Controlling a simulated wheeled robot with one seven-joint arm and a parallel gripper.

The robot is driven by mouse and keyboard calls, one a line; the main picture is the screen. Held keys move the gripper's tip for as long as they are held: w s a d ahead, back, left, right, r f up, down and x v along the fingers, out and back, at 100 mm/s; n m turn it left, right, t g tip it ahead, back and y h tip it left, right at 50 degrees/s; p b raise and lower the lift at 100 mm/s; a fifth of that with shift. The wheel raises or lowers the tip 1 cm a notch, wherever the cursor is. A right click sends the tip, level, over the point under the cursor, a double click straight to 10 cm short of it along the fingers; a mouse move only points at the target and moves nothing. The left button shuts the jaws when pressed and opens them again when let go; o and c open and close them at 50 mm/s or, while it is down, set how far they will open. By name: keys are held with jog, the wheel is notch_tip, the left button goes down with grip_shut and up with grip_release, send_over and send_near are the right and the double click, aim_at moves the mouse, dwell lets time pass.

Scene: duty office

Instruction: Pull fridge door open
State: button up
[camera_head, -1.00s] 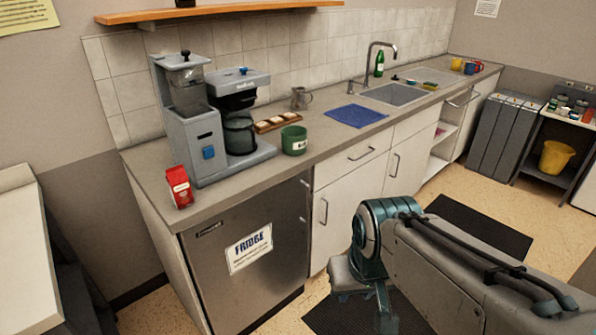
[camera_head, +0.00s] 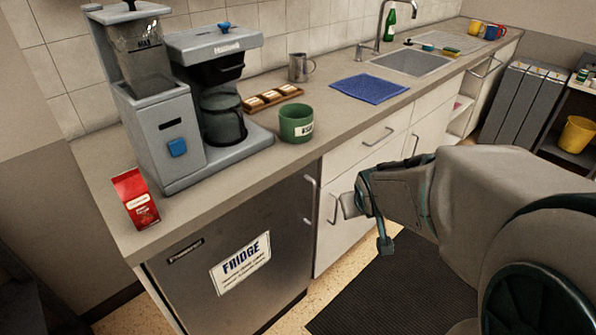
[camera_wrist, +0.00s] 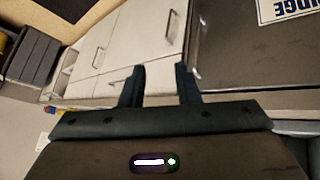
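The fridge door (camera_head: 225,285) is a dark steel panel under the left part of the counter, with a white FRIDGE sign (camera_head: 240,264). It looks shut. Its slim upright handle (camera_head: 309,184) is at the upper right edge of the door. In the wrist view the fridge door (camera_wrist: 250,60) fills the upper right, with part of the sign upside down. My gripper (camera_head: 366,222) is in front of the white cabinet, to the right of the fridge handle and apart from it. In the wrist view my gripper (camera_wrist: 160,72) is open, with nothing between its two fingers.
The white cabinet (camera_head: 350,235) beside the fridge has its own handles. On the counter (camera_head: 205,205) stand a coffee machine (camera_head: 180,115), a red packet (camera_head: 135,200), a green mug (camera_head: 296,123) and a blue cloth (camera_head: 369,88). A dark mat (camera_head: 390,285) lies on the floor.

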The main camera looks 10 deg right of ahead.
jog(key=w+d+f+n+t+y+b, duration=0.1)
jog(key=w+f+t+b, duration=0.1)
jog(key=w+f+b, duration=0.4)
jog(key=w+d+f+n+t+y+b, duration=0.1)
jog(key=w+f+t+b, duration=0.15)
jog(key=f, duration=0.55)
jog(key=n+t+y+b, duration=0.2)
jog(key=t+y+b, duration=0.3)
jog(key=y+b, duration=0.35)
send_near(315, 205)
jog(key=shift+g+h, duration=0.25)
jog(key=shift+h, duration=0.2)
jog(key=b+x, duration=0.1)
jog(key=x, duration=0.2)
jog(key=b+x, duration=0.1)
jog(key=x, duration=0.3)
jog(key=b+x, duration=0.1)
jog(key=x, duration=0.2)
jog(key=shift+w+a+r, duration=0.25)
jog(key=shift+r, duration=0.15)
jog(key=shift+c, duration=0.3)
grip_shut()
